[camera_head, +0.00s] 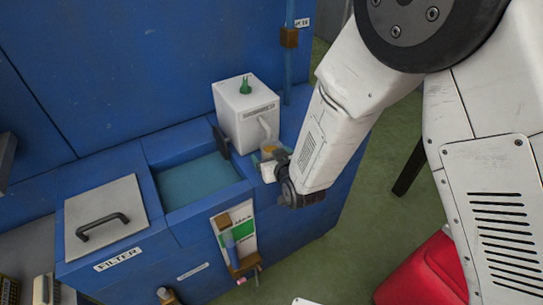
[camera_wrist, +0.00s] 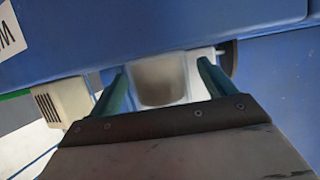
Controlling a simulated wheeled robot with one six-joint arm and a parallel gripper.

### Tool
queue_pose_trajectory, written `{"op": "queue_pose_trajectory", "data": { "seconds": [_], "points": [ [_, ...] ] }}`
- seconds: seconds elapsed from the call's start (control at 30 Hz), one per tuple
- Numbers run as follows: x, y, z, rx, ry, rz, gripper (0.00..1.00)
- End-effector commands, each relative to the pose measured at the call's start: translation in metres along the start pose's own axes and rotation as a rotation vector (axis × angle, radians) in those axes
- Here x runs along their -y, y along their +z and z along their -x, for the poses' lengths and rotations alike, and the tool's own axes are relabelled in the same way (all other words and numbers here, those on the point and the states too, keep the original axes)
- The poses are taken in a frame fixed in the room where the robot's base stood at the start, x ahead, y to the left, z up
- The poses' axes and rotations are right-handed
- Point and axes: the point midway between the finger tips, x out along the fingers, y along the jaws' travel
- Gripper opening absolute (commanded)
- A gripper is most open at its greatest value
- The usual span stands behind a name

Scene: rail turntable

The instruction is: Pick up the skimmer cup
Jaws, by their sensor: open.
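The skimmer cup (camera_head: 269,148) shows in the head view as a small yellowish cup below the spout of the white skimmer box (camera_head: 246,112), partly hidden by my gripper. In the wrist view the cup (camera_wrist: 160,82) is a greyish, cloudy shape between my two teal fingers. My gripper (camera_wrist: 164,70) is open, with one finger on each side of the cup. Gaps seem to show beside it, but I cannot tell how far the fingers reach along it. In the head view my gripper (camera_head: 264,160) is at the bench's right end.
The blue bench holds an open tank (camera_head: 198,180) of blue-green liquid, left of the skimmer. A grey filter lid (camera_head: 104,212) with a black handle is further left. A blue pipe (camera_head: 289,60) rises behind. A red object (camera_head: 425,275) stands on the green floor at right.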

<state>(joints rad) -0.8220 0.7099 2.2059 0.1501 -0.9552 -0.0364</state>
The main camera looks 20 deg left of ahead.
Motion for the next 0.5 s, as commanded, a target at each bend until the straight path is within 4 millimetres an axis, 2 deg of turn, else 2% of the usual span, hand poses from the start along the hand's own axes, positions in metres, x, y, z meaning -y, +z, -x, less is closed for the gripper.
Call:
{"op": "queue_pose_trajectory", "data": {
  "seconds": [0.1,0.27,0.5],
  "points": [
    [-0.0001,0.0001,0.0003,0.000,0.000,0.000,0.80],
    [0.0000,0.0001,0.0005,0.000,0.000,0.000,0.35],
    [-0.0001,0.0001,0.0006,0.000,0.000,0.000,0.35]
  ]
}}
